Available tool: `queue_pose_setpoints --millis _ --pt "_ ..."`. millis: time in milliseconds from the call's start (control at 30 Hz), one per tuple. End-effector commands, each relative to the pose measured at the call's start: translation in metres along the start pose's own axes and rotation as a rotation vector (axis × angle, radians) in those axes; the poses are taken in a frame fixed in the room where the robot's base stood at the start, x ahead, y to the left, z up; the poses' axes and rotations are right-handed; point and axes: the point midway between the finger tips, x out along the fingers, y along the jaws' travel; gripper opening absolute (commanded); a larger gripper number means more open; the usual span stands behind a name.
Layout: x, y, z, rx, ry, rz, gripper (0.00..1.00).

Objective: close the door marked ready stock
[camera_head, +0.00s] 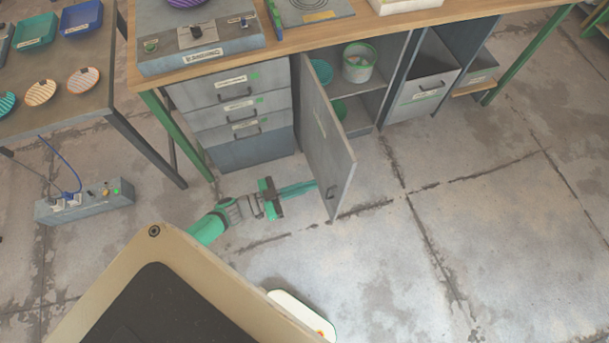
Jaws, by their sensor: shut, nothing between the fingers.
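A grey cabinet door (328,150) under the wooden bench stands wide open, swung out towards me from its left edge beside the drawers. Its outer face shows a small label (320,123), too small to read, and a dark handle (331,193) near its free edge. The cabinet (372,112) behind it is open, with a shelf inside. My gripper (312,187) is shut and empty, low on the left of the door, on its outer-face side. The green fingertips point right at the door near the handle. I cannot tell whether they touch it.
A white bucket (359,63) and teal items stand inside the cabinet. Shut drawers (240,105) are left of the door. A tilted-out bin (425,88) is to the right. A grey control box (85,201) with a blue cable lies on the left floor. The right floor is clear.

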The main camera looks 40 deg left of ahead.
Motion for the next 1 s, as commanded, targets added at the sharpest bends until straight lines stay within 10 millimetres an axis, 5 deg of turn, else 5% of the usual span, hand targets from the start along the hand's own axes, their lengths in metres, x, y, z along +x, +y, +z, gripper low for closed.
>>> queue_pose_setpoints --millis 500,1000 --pt "0.089 0.001 0.0 0.0 0.0 0.001 0.0" --pt "0.103 0.0 0.0 0.001 -0.002 -0.002 0.0"
